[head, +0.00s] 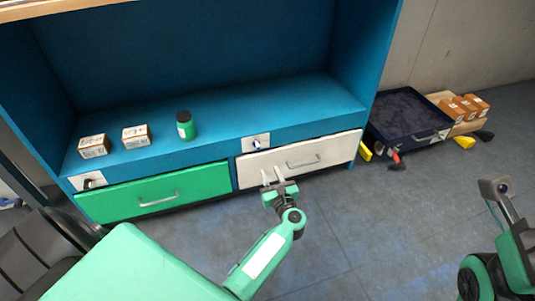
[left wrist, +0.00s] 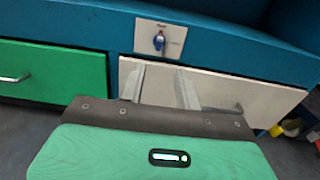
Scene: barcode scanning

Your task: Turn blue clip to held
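The blue clip (head: 256,143) is a small blue knob on a white plate (head: 263,139) on the cabinet's front ledge, above the white drawer. In the left wrist view the clip (left wrist: 158,41) is upright near the plate's middle. Small print sits above it and to its right, too small to read. My left gripper (head: 272,174) is open and empty in front of the white drawer, below the clip and apart from it. Its two pale fingers also show in the left wrist view (left wrist: 160,72). My right gripper is not in view; part of my right arm shows at lower right.
The white drawer (head: 320,152) and green drawer (head: 190,183) are shut. Two small boxes (head: 94,146) (head: 137,130) and a green bottle (head: 185,125) stand on the shelf. A dark tray (head: 378,138) lies right of the cabinet. Floor in front is clear.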

